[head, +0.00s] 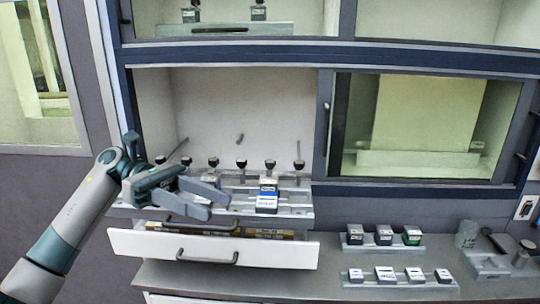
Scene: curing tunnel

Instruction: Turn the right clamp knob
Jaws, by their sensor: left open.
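A row of several black round knobs stands at the back of the open cabinet bay, above a grey fixture (290,190). The rightmost knob (299,164) has a thin upright rod above it; I take it for the right clamp knob, but no label shows this. My left gripper (220,206) is open and empty, in front of the fixture's left part. It is left of and lower than the rightmost knob, clear of it, and hides part of the fixture. My right gripper is not in view.
A blue-and-white labelled block (267,196) stands on the fixture. Below, a white drawer (215,248) is partly open. Racks of small labelled blocks (384,238) sit on the grey counter at right. A glass panel (420,130) covers the right bay.

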